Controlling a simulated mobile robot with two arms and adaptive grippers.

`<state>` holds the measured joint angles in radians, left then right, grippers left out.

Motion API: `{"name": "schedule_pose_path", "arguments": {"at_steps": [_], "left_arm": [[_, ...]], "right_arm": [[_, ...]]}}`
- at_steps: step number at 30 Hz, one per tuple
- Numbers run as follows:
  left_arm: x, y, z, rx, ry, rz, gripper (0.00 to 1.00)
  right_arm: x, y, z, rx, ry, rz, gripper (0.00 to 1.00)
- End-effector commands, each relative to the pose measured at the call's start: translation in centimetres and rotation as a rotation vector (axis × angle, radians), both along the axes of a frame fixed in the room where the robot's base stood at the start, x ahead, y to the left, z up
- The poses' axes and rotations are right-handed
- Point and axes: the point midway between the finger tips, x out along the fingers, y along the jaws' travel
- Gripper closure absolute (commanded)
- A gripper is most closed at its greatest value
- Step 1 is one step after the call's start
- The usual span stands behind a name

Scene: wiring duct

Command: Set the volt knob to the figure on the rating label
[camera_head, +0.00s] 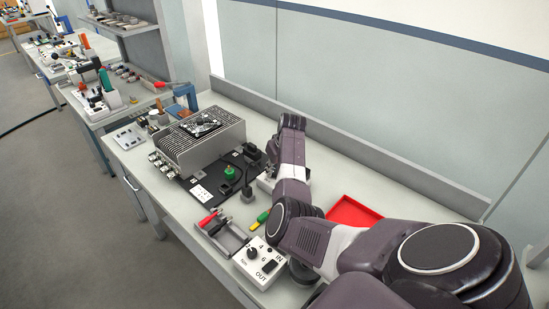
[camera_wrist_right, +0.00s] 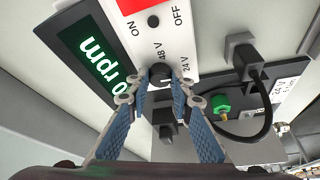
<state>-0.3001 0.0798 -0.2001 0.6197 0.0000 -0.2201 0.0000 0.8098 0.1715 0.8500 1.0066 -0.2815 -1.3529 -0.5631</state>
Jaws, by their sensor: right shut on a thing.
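The volt knob (camera_wrist_right: 160,73) is a small dark knob on a white panel printed 48 V and 24 V, in the right wrist view. My right gripper (camera_wrist_right: 162,82) is shut on the knob, a fingertip on each side. The knob's pointer is hidden or too small to read. A white rating label (camera_wrist_right: 288,88) on a black plate at the right shows 24 V; its other print is hard to read. In the head view my right arm covers most of the panel box. My left gripper is in neither view.
A black plug and cable (camera_wrist_right: 243,52) and a green knob (camera_wrist_right: 221,103) are close by. A red tray (camera_head: 352,211) and a knob box (camera_head: 262,262) stand on the bench.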

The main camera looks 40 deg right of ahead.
Motion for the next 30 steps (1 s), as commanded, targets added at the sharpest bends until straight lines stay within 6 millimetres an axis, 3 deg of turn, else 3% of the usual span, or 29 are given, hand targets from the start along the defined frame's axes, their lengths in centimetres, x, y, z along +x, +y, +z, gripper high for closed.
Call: {"name": "schedule_pose_path", "arguments": {"at_steps": [18,19,23,30], "left_arm": [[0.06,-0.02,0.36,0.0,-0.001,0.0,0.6],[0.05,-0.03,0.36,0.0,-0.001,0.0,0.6],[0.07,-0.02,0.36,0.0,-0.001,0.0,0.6],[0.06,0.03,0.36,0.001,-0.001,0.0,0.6]], "right_arm": [[0.02,-0.11,0.04,-0.002,-0.002,0.04,1.0],[0.02,-0.11,0.04,-0.002,-0.002,0.04,0.77],[0.01,-0.1,0.04,-0.002,-0.002,0.04,0.63],[0.01,-0.06,0.01,-0.001,-0.001,0.04,0.61]]}}
